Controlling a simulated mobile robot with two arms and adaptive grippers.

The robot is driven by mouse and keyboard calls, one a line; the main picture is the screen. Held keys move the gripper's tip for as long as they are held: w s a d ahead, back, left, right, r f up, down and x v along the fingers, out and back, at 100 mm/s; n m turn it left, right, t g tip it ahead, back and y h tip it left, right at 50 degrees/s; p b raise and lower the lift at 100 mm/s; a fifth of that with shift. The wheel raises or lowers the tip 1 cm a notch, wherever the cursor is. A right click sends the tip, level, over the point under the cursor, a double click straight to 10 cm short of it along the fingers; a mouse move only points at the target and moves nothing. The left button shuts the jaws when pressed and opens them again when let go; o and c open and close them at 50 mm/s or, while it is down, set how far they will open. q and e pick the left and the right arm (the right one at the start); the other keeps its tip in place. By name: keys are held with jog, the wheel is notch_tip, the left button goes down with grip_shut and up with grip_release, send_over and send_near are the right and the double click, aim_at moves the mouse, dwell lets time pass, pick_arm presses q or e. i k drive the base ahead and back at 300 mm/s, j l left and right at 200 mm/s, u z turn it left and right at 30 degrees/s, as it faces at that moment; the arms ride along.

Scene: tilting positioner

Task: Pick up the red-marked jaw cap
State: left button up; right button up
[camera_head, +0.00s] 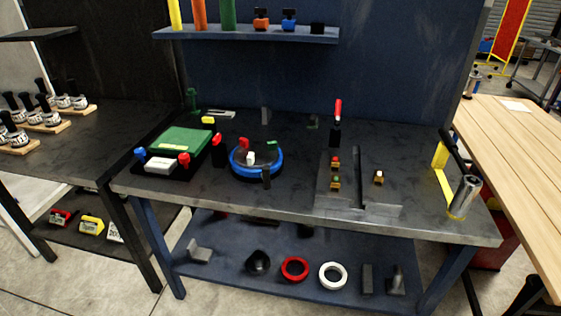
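On the grey plate (385,212) at the right of the bench stand small dark blocks. A small block with red and yellow marking (336,163) is at the back left of the plate. Just in front of it is a block with green and orange-red marking (336,182). A third small block with a pale top (378,177) stands to the right, across a dark slot. They are too small to tell surely which is the red-marked jaw cap. Neither of my grippers shows in the head view.
A red-handled tool (338,108) stands upright behind the blocks. A round blue-rimmed fixture (275,172) and a green-topped fixture (183,140) are to the left. A yellow bracket (443,187) and metal cylinder (465,195) stand at the right edge. The shelf (245,34) overhangs the back.

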aim_at(334, 161)
jog(key=i+l+u, duration=0.1)
jog(key=l+u, duration=0.3)
jog(key=l, duration=0.2)
jog(key=l+u, duration=0.35)
jog(key=l, duration=0.3)
jog(key=l+u, duration=0.4)
jog(key=l, duration=0.2)
jog(key=k, duration=0.05)
